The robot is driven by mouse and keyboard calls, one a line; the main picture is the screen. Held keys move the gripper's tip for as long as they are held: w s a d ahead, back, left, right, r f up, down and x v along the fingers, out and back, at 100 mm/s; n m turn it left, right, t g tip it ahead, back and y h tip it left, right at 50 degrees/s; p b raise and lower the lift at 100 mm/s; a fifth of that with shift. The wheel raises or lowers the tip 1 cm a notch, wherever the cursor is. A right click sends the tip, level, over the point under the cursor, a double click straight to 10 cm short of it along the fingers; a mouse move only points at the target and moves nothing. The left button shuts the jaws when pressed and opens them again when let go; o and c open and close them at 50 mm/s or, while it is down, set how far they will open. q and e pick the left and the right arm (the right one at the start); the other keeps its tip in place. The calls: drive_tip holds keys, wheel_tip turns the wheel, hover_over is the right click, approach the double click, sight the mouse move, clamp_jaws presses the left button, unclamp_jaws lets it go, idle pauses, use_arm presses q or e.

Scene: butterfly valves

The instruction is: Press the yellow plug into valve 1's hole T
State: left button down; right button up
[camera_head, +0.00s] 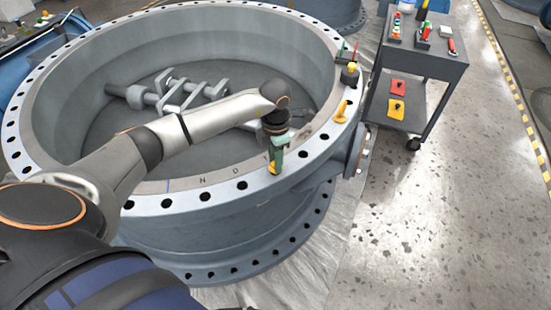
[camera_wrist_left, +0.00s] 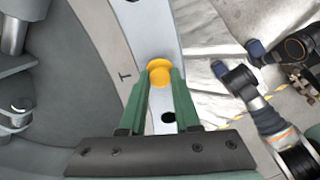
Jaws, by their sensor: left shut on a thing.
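Valve 1 appears as a large grey-blue ring body (camera_head: 240,222) with a pale flange drilled with holes. My left gripper (camera_head: 275,163) points down at the near right part of the flange. Its green fingers are shut on the yellow plug (camera_head: 273,169), which also shows between the fingertips in the left wrist view (camera_wrist_left: 160,73). There the plug is over the flange strip, beside the letter T (camera_wrist_left: 124,76). It covers what lies beneath it, so I cannot tell whether it is in the hole or above it. An open dark hole (camera_wrist_left: 168,117) shows nearer the gripper's palm.
Another yellow piece (camera_head: 341,110) and a black-and-yellow knob (camera_head: 350,74) stand on the flange to the right. A dark cart (camera_head: 432,62) with small coloured parts stands beyond. Grey shafts (camera_head: 180,92) lie inside the ring. The floor at right is clear.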

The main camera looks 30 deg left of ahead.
use_arm(q)
drive_tip(key=shift+f, duration=0.15)
idle(0.7)
drive_tip(key=shift+f, duration=0.2)
drive_tip(key=shift+f+b, duration=0.3)
drive_tip(key=shift+b, duration=0.1)
drive_tip(key=c, duration=1.1)
unclamp_jaws()
drive_tip(key=o, duration=0.6)
drive_tip(key=shift+c, duration=0.2)
drive_tip(key=shift+o, duration=0.2)
drive_tip(key=o, duration=0.4)
drive_tip(key=shift+o, duration=0.2)
